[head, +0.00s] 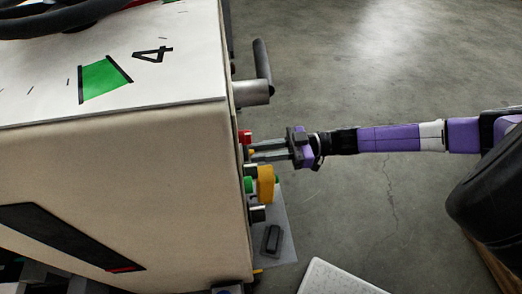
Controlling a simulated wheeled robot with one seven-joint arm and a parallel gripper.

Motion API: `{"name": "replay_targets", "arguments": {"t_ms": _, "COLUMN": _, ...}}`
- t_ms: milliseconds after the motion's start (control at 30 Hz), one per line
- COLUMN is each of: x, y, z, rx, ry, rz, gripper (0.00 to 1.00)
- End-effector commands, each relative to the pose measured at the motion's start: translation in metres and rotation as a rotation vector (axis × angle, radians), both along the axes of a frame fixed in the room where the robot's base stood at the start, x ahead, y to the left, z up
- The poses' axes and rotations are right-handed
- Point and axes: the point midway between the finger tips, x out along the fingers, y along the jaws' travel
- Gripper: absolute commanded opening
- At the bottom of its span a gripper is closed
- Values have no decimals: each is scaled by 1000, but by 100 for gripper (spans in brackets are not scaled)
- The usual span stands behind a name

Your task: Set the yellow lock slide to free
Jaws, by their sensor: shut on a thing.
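My gripper (256,151) reaches in from the right to the side face of the beige box. Its fingertips are closed on a small yellow part (251,152), which appears to be the yellow lock slide; the fingers hide most of it. A red piece (244,137) sits just above the fingertips and a green piece (248,184) lower down on the same face. A larger yellow block (265,183) sticks out beside the green piece, below my gripper and apart from it. The view is too small to show the slide's exact position.
The beige box (120,180) fills the left, with a green mark and a "4" on its white top. A grey handle (262,70) juts out above my gripper. A grey plate (285,240) with a dark block lies below. Open concrete floor is at the right.

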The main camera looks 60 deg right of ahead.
Motion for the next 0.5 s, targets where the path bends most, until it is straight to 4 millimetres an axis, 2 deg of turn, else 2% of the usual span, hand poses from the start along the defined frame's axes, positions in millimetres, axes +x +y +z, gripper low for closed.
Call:
{"name": "replay_targets", "arguments": {"t_ms": 367, "x": -1, "y": 0, "z": 1, "rx": -1, "ry": 1, "rz": -2, "gripper": 0}}
{"name": "replay_targets", "arguments": {"t_ms": 500, "x": -10, "y": 10, "z": 3, "rx": 1, "ry": 3, "rz": -2, "gripper": 0}}
